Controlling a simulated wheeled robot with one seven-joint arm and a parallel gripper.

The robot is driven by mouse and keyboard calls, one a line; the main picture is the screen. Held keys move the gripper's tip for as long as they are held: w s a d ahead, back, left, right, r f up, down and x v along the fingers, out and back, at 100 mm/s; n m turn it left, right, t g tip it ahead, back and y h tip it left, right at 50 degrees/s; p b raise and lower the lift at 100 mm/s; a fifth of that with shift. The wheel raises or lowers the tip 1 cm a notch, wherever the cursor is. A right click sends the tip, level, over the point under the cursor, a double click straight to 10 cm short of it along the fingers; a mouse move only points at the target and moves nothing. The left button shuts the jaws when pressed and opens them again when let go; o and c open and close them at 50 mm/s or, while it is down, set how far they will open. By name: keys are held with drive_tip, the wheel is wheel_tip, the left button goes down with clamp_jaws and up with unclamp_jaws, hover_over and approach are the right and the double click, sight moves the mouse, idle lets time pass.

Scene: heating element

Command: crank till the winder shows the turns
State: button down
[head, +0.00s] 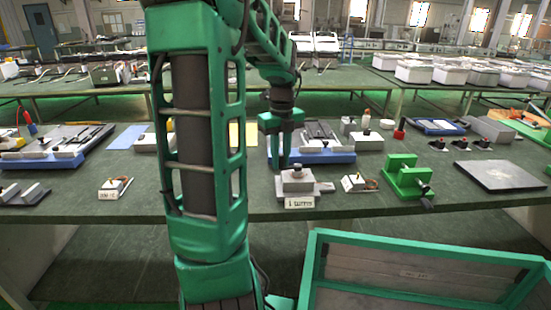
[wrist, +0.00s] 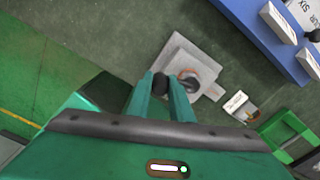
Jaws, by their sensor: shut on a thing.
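The winder (head: 296,184) is a small light grey block on a plate near the front edge of the bench. A white sign (head: 299,202) on its front seems to read "1 turns", but the digit is small. My green gripper (head: 283,163) points down at the left of the winder's top. In the wrist view, my gripper (wrist: 161,97) is shut on a dark crank knob (wrist: 160,83) over the winder plate (wrist: 183,62). A coppery, round part (wrist: 188,80) shows beside the right finger. The fingers hide part of the crank.
A small block with a copper-coloured loop (head: 360,183) and a green fixture (head: 406,178) stand to the right. A blue tray (head: 340,157) lies close behind. A grey plate (head: 500,175) lies further right. A green-rimmed bin (head: 420,247) stands before the bench.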

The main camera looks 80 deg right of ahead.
drive_tip(key=c, duration=1.6)
unclamp_jaws()
drive_tip(key=shift+r, duration=0.1)
wheel_tip(320, 180, up, 11)
drive_tip(key=shift+w+f, duration=0.1)
drive_tip(key=shift+f, duration=0.1)
drive_tip(key=w+a+f+n, duration=0.2)
drive_tip(key=w+a+n, duration=0.5)
drive_tip(key=a+n, duration=0.15)
drive_tip(key=w+a+f+n, duration=0.3)
drive_tip(key=w+a+n, duration=0.4)
drive_tip(key=w+n, duration=0.15)
drive_tip(key=a+f+n, duration=0.2)
drive_tip(key=a+n, duration=0.4)
drive_tip(key=n, duration=0.1)
drive_tip(key=a+f+n, duration=0.2)
drive_tip(key=a+n, duration=0.4)
drive_tip(key=n, duration=0.1)
drive_tip(key=a+f+n, duration=0.3)
drive_tip(key=a+n, duration=0.3)
drive_tip(key=n, duration=0.2)
drive_tip(key=shift+w, duration=0.2)
